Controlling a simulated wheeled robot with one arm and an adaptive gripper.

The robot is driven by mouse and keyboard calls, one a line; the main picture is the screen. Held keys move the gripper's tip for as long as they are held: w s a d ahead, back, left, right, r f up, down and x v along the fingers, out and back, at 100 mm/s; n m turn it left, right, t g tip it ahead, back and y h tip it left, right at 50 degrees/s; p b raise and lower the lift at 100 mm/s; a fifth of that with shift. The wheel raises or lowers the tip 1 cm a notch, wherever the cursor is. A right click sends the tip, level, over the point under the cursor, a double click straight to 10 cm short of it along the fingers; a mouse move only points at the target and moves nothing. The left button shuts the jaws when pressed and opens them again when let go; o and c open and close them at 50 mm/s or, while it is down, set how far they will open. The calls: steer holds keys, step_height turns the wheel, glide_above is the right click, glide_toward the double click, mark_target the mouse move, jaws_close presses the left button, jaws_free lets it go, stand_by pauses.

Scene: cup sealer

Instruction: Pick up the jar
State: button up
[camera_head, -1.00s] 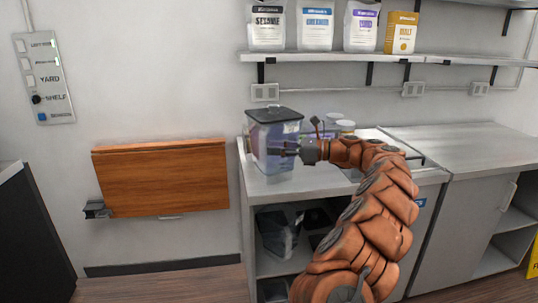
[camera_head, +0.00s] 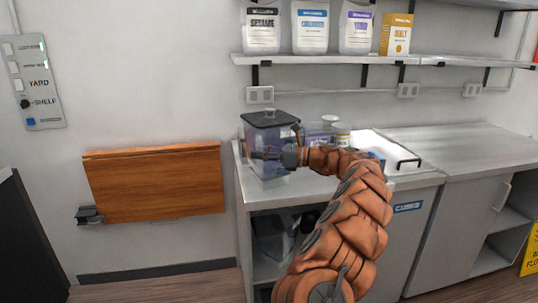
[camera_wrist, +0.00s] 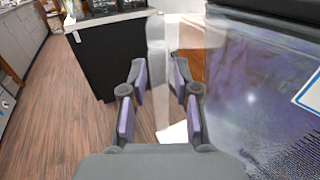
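A large clear container (camera_head: 271,135) with a black lid and purplish contents stands on the left end of the counter. Behind my arm are smaller jars: one with purple on it (camera_head: 318,133) and one with a pale lid (camera_head: 341,129), both partly hidden. I cannot tell which of these is the jar. My gripper (camera_head: 257,155) is in front of the large container, pointing left across it. The large container (camera_wrist: 262,90) fills the right side there, beside the fingers.
The grey counter (camera_head: 455,145) is clear on the right. Several bags and a yellow box (camera_head: 397,34) stand on the wall shelf (camera_head: 440,61). A wooden panel (camera_head: 155,184) is fixed to the wall at left. A dark cabinet (camera_wrist: 110,55) shows in the wrist view.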

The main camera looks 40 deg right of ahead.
steer(key=shift+w+a, duration=0.15)
jaws_close()
steer(key=shift+r, duration=0.1)
stand_by(0.4)
